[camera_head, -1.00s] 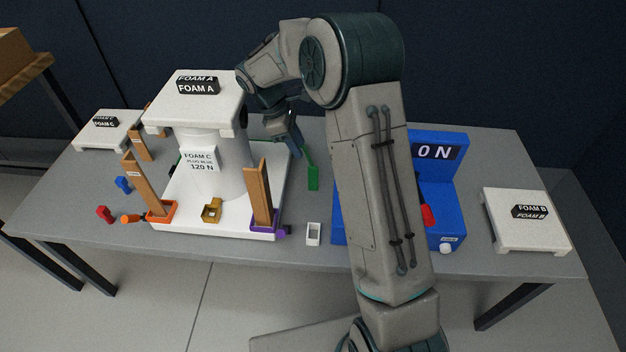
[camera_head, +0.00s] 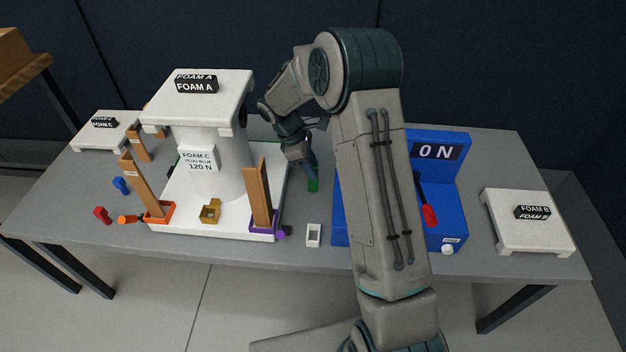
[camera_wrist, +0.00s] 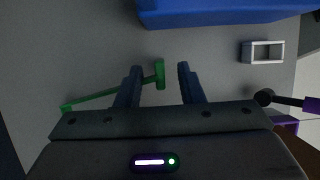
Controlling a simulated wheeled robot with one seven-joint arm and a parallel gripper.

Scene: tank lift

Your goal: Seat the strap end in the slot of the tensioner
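The green strap end (camera_head: 313,185) is a small block on the table, right of the white base plate. In the wrist view the green block (camera_wrist: 160,75) has a thin green strap running left behind a finger. My gripper (camera_head: 307,170) is over it, pointing down. In the wrist view my gripper (camera_wrist: 160,76) is open, with the green block between its fingertips and gaps on both sides. The blue unit (camera_head: 455,210), which seems to be the tensioner, has a 0 N display and a red lever. My arm hides part of it, and its slot is not made out.
A small white open box (camera_head: 313,235) stands near the front edge. The white cylinder (camera_head: 222,170) stands on a white plate (camera_head: 190,228) with wooden posts in orange and purple holders. FOAM A (camera_head: 200,100) is on top; FOAM B (camera_head: 527,225) lies at right.

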